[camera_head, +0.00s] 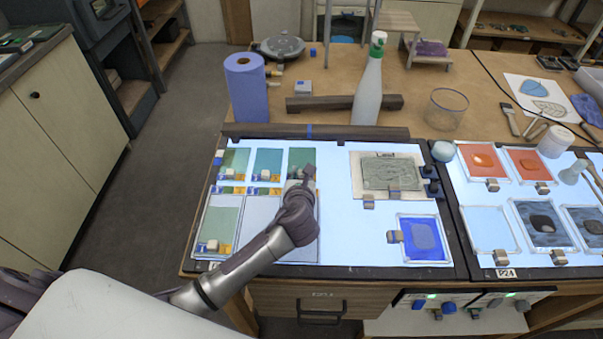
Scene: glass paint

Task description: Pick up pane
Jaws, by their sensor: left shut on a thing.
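My left gripper (306,178) reaches in over the left light table and is shut at the near edge of a dark green pane (300,158). The fingers cover the exact grip point, and I cannot tell whether the pane is lifted. Other panes lie in the same group: a green one (234,160), a teal one (267,161) and a larger pale green one (222,222). A blue pane (424,237) lies at the front right of the light table. My right gripper is not in view.
A grey-green relief plate (390,173) lies on the lit surface (352,225). Behind stand a blue paper roll (246,88), a white-green bottle (369,85) and a glass jar (446,110). Orange panes (483,161) lie on the right light table.

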